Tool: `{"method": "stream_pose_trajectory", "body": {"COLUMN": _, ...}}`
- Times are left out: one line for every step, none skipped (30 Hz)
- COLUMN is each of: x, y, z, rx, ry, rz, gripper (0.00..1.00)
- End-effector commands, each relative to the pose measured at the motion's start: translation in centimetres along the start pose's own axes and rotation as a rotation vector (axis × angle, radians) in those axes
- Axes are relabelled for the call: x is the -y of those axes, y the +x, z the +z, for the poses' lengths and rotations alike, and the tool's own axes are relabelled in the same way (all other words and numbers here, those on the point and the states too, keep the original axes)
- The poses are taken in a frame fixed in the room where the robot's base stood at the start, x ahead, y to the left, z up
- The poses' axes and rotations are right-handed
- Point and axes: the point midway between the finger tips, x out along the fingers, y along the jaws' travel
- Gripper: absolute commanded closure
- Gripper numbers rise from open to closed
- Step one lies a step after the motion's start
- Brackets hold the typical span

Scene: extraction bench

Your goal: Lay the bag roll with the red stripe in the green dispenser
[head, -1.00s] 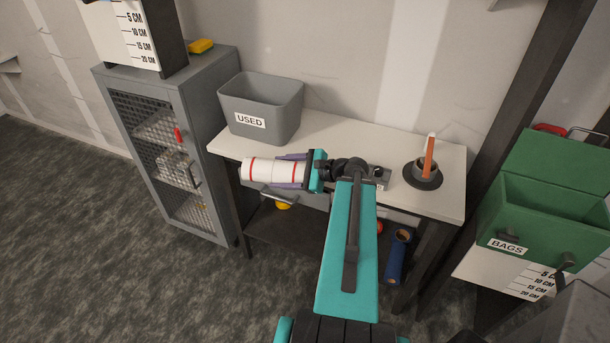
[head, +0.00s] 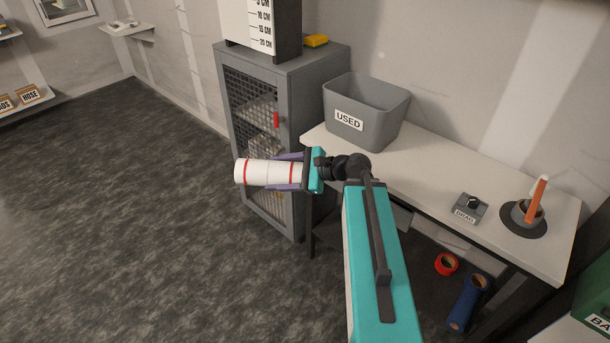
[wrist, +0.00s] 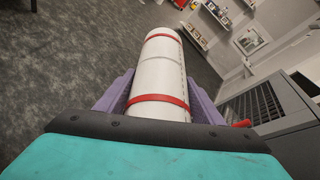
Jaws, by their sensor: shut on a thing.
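The white bag roll with red stripes (head: 258,172) is held sideways in my gripper (head: 288,171), its free end pointing left in the head view. The purple fingers are shut on it. In the wrist view the roll (wrist: 160,75) extends forward between the fingers (wrist: 160,100), with one red band near them and one near the far end. The green dispenser (head: 598,305) shows only as a sliver at the right edge of the head view, with part of its label. Its inside is out of view.
A grey cabinet (head: 290,75) with a mesh door stands behind the gripper. A grey USED bin (head: 385,110), a small labelled switch box (head: 470,208) and an orange-handled tool in a holder (head: 533,208) are on the white bench (head: 440,185). Open floor lies left.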

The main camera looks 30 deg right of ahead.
Motion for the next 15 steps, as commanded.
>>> {"method": "stream_pose_trajectory", "body": {"x": -0.6, "y": 1.4, "z": 0.8, "rx": 0.013, "ry": -0.009, "rz": 0.019, "gripper": 0.7}}
{"method": "stream_pose_trajectory", "body": {"x": -0.8, "y": 2.0, "z": 1.3, "rx": 0.018, "ry": -0.013, "rz": 0.029, "gripper": 0.7}}
{"method": "stream_pose_trajectory", "body": {"x": -1.1, "y": 2.8, "z": 1.9, "rx": 0.025, "ry": -0.018, "rz": 0.041, "gripper": 0.7}}
{"method": "stream_pose_trajectory", "body": {"x": -1.4, "y": 3.4, "z": 2.3, "rx": 0.031, "ry": -0.023, "rz": 0.051, "gripper": 0.7}}
{"method": "stream_pose_trajectory", "body": {"x": -1.6, "y": 3.9, "z": 2.7, "rx": 0.035, "ry": -0.026, "rz": 0.058, "gripper": 0.7}}
{"method": "stream_pose_trajectory", "body": {"x": -1.9, "y": 4.6, "z": 3.3, "rx": 0.041, "ry": -0.031, "rz": 0.069, "gripper": 0.7}}
{"method": "stream_pose_trajectory", "body": {"x": -2.1, "y": 5.0, "z": 3.6, "rx": 0.045, "ry": -0.033, "rz": 0.076, "gripper": 0.7}}
{"method": "stream_pose_trajectory", "body": {"x": -2.3, "y": 5.4, "z": 3.9, "rx": 0.049, "ry": -0.035, "rz": 0.082, "gripper": 0.7}}
{"method": "stream_pose_trajectory", "body": {"x": -2.6, "y": 5.9, "z": 4.3, "rx": 0.053, "ry": -0.038, "rz": 0.09, "gripper": 0.7}}
{"method": "stream_pose_trajectory", "body": {"x": -2.7, "y": 6.1, "z": 4.5, "rx": 0.056, "ry": -0.039, "rz": 0.094, "gripper": 0.7}}
{"method": "stream_pose_trajectory", "body": {"x": -2.8, "y": 6.3, "z": 4.7, "rx": 0.058, "ry": -0.041, "rz": 0.098, "gripper": 0.7}}
{"method": "stream_pose_trajectory", "body": {"x": -2.9, "y": 6.6, "z": 5.0, "rx": 0.06, "ry": -0.042, "rz": 0.102, "gripper": 0.7}}
{"method": "stream_pose_trajectory", "body": {"x": -3.0, "y": 6.7, "z": 5.1, "rx": 0.061, "ry": -0.043, "rz": 0.104, "gripper": 0.7}}
{"method": "stream_pose_trajectory", "body": {"x": -3.1, "y": 6.8, "z": 5.2, "rx": 0.062, "ry": -0.044, "rz": 0.106, "gripper": 0.7}}
{"method": "stream_pose_trajectory", "body": {"x": -3.1, "y": 6.9, "z": 5.2, "rx": 0.063, "ry": -0.044, "rz": 0.107, "gripper": 0.7}}
